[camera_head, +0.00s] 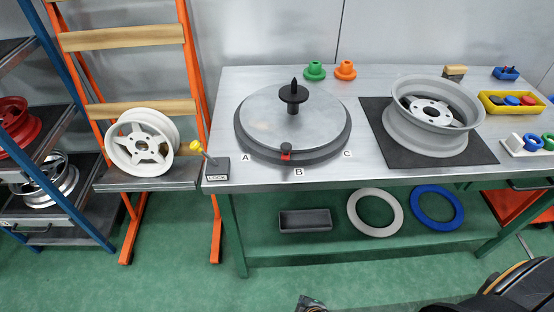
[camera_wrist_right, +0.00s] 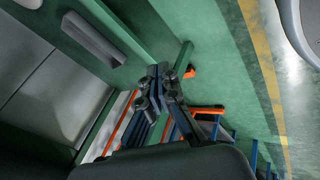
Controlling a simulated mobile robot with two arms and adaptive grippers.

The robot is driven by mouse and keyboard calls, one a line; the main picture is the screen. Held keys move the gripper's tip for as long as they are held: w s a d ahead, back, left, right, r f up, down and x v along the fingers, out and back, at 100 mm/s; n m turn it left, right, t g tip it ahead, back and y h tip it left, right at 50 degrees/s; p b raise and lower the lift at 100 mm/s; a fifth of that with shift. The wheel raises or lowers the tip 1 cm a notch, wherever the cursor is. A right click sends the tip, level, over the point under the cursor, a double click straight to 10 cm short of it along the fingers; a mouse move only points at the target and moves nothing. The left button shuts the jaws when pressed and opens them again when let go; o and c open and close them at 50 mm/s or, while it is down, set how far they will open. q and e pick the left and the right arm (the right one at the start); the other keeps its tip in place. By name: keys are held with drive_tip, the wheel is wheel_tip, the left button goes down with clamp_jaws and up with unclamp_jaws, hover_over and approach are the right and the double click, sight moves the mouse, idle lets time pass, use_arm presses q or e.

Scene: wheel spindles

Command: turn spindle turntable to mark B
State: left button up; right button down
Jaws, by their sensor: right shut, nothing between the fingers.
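The spindle turntable (camera_head: 265,115) is a grey disc with a dark rim on the bench, with a black spindle (camera_head: 293,92) upright at its centre. A red marker (camera_head: 286,156) sits at its front rim, slightly left of label B (camera_head: 299,172). Label A (camera_head: 246,157) is to the left and label C (camera_head: 347,154) to the right. A yellow-knobbed lever (camera_head: 197,147) tilts left at the LOCK block (camera_head: 216,168). My right gripper (camera_head: 311,304) is low in front of the bench, away from the turntable; its fingers (camera_wrist_right: 162,75) are shut and empty.
A grey wheel (camera_head: 430,112) rests on a black mat (camera_head: 385,150) right of the turntable. Green (camera_head: 315,71) and orange (camera_head: 345,70) cones stand behind it. A white wheel (camera_head: 143,142) sits on the orange rack at left. Rings and a tray (camera_head: 305,220) lie on the lower shelf.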

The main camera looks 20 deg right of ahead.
drive_tip(key=w+a+r+n+t+p, duration=0.1)
drive_tip(key=w+a+r+n+t, duration=0.1)
drive_tip(key=w+r, duration=0.4)
drive_tip(key=w+a+r+n+t, duration=0.15)
drive_tip(key=w+r, duration=0.25)
drive_tip(key=r, duration=0.5)
drive_tip(key=w+a+r+n+t+h+p, duration=0.1)
drive_tip(key=w+r+t, duration=0.25)
drive_tip(key=r, duration=0.95)
drive_tip(key=w+a+r+n+t+h+p, duration=0.1)
drive_tip(key=w+r+t, duration=0.25)
drive_tip(key=r, duration=0.95)
drive_tip(key=shift+t, duration=0.25)
drive_tip(key=w, duration=0.3)
drive_tip(key=w+d+p, duration=0.1)
drive_tip(key=w, duration=0.2)
drive_tip(key=w+p, duration=0.1)
drive_tip(key=w, duration=0.2)
drive_tip(key=shift+w+d+r, duration=0.1)
drive_tip(key=shift+w+d, duration=0.05)
drive_tip(key=d, duration=0.1)
drive_tip(key=s+d+p, duration=0.1)
drive_tip(key=d, duration=0.1)
drive_tip(key=shift+s, duration=0.2)
drive_tip(key=shift+s+d, duration=0.25)
drive_tip(key=shift+d, duration=0.1)
drive_tip(key=shift+f, duration=0.2)
drive_tip(key=shift+w, duration=0.1)
